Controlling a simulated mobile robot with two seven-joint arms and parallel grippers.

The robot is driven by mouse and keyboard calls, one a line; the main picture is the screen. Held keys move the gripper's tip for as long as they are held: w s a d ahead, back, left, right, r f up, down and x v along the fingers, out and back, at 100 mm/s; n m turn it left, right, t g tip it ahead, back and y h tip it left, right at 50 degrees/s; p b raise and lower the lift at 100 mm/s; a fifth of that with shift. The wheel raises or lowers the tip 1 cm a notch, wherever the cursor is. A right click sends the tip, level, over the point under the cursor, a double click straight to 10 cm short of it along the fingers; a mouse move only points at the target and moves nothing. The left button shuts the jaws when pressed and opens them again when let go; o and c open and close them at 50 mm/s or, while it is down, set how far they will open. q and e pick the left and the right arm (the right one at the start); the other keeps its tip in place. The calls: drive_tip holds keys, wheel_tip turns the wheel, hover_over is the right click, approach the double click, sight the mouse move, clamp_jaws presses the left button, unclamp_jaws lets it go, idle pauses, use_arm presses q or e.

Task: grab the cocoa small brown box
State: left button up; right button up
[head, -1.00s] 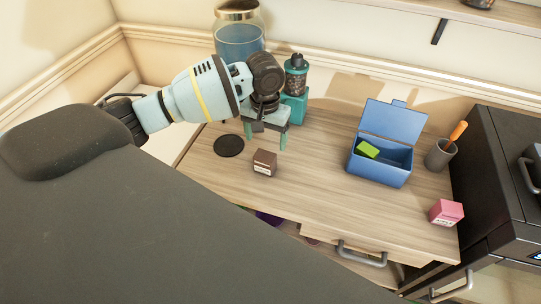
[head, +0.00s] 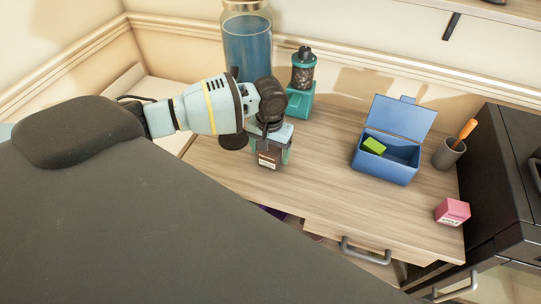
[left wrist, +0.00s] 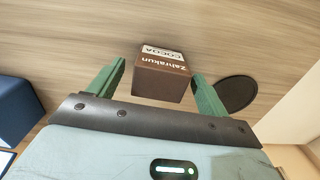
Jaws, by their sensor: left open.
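The small brown cocoa box (head: 268,160) stands on the wooden desk, partly covered by my left gripper in the head view. In the left wrist view the box (left wrist: 161,76) shows its white "COCOA" label and lies between the two green fingers. My left gripper (left wrist: 160,88) is open around the box, with a gap at the left finger; the right finger is close to the box or touching it, I cannot tell which. In the head view my left gripper (head: 270,158) is low over the desk. My right gripper is not in view.
A blue open box (head: 386,168) with a green item (head: 373,146) inside stands to the right. A pink box (head: 452,212) and a grey cup (head: 449,153) are near the right edge. A teal grinder (head: 301,85) and a glass jar (head: 247,45) stand behind. A black disc (left wrist: 236,93) lies near the box.

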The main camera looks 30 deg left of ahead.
sight(271, 151)
use_arm(q)
drive_tip(key=c, duration=1.1)
drive_tip(key=shift+r, duration=0.1)
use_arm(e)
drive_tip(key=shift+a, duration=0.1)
use_arm(q)
drive_tip(key=shift+r, duration=0.45)
drive_tip(key=r, duration=0.2)
drive_tip(key=shift+s+d+r, duration=0.15)
drive_tip(key=shift+d+r, duration=0.2)
drive_tip(key=shift+r, duration=0.05)
drive_tip(key=s+d, duration=0.2)
drive_tip(key=d, duration=0.2)
drive_tip(key=s+d+r+p, duration=0.1)
drive_tip(key=s+d, duration=0.2)
drive_tip(key=d, duration=0.1)
drive_tip(key=s+d, duration=0.3)
drive_tip(key=d, duration=0.2)
drive_tip(key=shift+r, duration=0.15)
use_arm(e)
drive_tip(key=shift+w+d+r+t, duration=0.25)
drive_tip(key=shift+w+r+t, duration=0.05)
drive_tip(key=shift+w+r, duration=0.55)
